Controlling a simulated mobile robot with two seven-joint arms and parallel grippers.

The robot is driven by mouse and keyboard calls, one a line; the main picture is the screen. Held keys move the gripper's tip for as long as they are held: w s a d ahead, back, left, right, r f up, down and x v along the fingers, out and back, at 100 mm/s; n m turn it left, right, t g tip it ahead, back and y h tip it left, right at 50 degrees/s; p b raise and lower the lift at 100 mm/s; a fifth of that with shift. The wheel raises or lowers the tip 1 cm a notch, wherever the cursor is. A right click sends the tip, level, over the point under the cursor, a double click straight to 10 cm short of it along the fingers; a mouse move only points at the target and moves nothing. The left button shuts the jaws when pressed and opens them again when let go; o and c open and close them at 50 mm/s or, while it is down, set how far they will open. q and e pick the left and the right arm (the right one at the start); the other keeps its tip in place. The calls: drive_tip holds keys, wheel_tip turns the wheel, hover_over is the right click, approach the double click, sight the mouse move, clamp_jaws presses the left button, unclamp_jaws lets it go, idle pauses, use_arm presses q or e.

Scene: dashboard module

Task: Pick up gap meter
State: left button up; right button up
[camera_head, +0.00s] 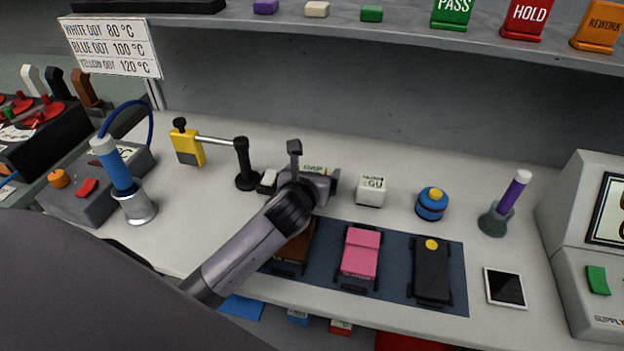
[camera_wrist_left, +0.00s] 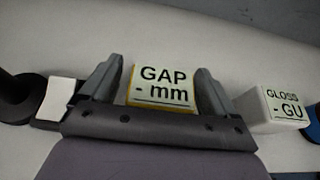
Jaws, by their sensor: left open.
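The gap meter (camera_wrist_left: 161,86) is a small pale block with a yellow edge, marked "GAP - mm" in the left wrist view. In the head view only a strip of the gap meter (camera_head: 314,168) shows behind my left gripper (camera_head: 309,177). In the left wrist view my left gripper (camera_wrist_left: 159,78) is open, one finger on each side of the gap meter. Slim gaps seem to show between the fingers and the block. My right gripper is not in view.
The white gloss meter (camera_head: 370,191) stands close to the right of my left gripper. A black stand (camera_head: 246,168) and a small white-topped block (camera_head: 267,182) are close on its left. A mat (camera_head: 393,281) with brown, pink and black parts lies in front.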

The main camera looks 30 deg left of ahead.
sight(313, 166)
use_arm(q)
drive_tip(key=shift+w, duration=0.2)
drive_tip(key=c, duration=1.1)
drive_tip(key=shift+c, duration=0.2)
wheel_tip(313, 166, up, 20)
